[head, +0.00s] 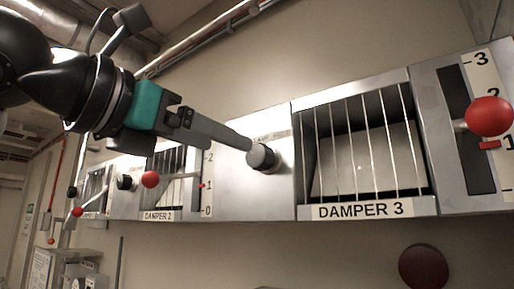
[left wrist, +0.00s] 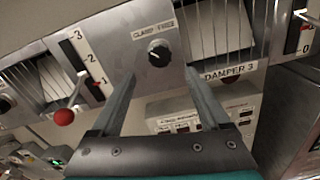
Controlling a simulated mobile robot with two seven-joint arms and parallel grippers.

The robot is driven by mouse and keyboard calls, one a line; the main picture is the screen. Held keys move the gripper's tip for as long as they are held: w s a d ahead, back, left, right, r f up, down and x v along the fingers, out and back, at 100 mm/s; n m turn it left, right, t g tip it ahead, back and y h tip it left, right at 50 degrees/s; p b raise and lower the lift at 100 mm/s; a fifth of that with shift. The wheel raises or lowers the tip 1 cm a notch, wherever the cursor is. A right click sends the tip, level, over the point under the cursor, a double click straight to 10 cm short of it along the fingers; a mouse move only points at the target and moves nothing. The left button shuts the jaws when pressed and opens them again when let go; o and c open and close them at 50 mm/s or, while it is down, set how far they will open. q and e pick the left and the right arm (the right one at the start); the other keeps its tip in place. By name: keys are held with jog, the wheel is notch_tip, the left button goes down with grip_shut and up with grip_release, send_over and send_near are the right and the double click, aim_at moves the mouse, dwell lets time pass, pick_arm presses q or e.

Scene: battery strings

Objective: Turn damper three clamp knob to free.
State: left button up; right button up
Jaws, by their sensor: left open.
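The damper three clamp knob (head: 263,158) is a dark round knob with a pale rim, on the grey panel left of the DAMPER 3 label (head: 360,210). The knob also shows in the left wrist view (left wrist: 159,54), below a label reading CLAMP FREE (left wrist: 153,31); its pointer direction is too small to read surely. My left gripper (head: 247,146) is open, its fingertips close to the knob in the head view. In the left wrist view, the gripper (left wrist: 160,74) has its fingers spread either side of the knob, with nothing between them. Contact cannot be told. My right gripper is not in view.
Damper 3's barred opening (head: 365,145) is right of the knob, with a red-ball lever (head: 489,117) beyond it. Damper 2's red-ball lever (head: 150,179) is to the left, beneath my left arm. A dark red disc (head: 423,267) is below the panels.

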aim_at(255, 156)
pick_arm(q)
jog(key=p+x, duration=0.3)
jog(key=x, duration=0.6)
jog(key=shift+r, duration=0.1)
jog(key=shift+w+d, duration=0.25)
jog(key=shift+w, duration=0.05)
grip_shut()
